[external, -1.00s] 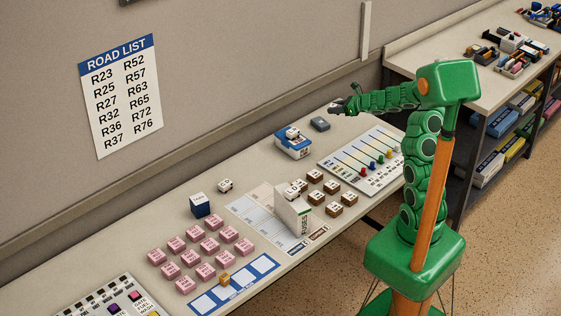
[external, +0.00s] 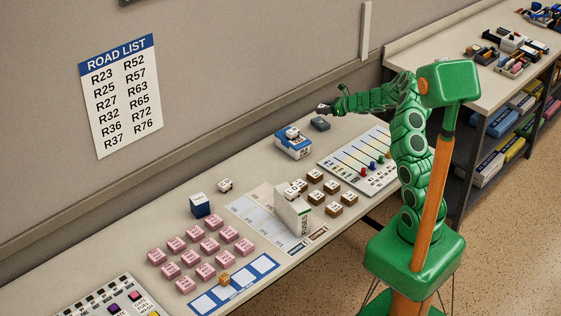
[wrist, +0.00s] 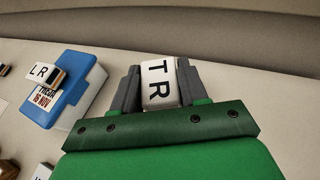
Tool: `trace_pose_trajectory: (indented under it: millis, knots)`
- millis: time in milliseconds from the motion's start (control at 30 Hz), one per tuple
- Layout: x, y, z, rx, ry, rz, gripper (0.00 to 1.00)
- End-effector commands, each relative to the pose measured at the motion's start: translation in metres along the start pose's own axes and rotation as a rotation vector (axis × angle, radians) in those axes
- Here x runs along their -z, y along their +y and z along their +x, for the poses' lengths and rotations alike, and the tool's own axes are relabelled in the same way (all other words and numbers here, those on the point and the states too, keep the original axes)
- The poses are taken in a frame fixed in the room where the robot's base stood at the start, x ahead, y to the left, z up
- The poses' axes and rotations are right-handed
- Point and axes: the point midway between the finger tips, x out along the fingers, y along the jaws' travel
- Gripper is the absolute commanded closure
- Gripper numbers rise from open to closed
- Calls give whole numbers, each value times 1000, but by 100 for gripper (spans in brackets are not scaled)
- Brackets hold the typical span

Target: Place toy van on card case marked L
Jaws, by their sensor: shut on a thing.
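The held van is hardly visible in the external view. I cannot read which case is marked L.
A board with coloured sliders (external: 362,160) lies right of the box. Brown blocks (external: 315,176), an upright white folder (external: 293,215), a dark blue cube (external: 201,205) and several pink blocks (external: 210,245) stand nearer. The wall runs behind the desk.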

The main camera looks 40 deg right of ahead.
Motion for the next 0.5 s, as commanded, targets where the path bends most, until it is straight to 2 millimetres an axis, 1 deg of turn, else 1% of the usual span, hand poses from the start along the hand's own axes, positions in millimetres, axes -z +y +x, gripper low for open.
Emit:
trace_pose_trajectory:
  millis: [100,300,500]
  knots:
    - [7,-6,10,1,1,-3,86]
    - [16,-13,22,-1,1,-3,86]
    - [18,-16,27,-1,-2,-2,86]
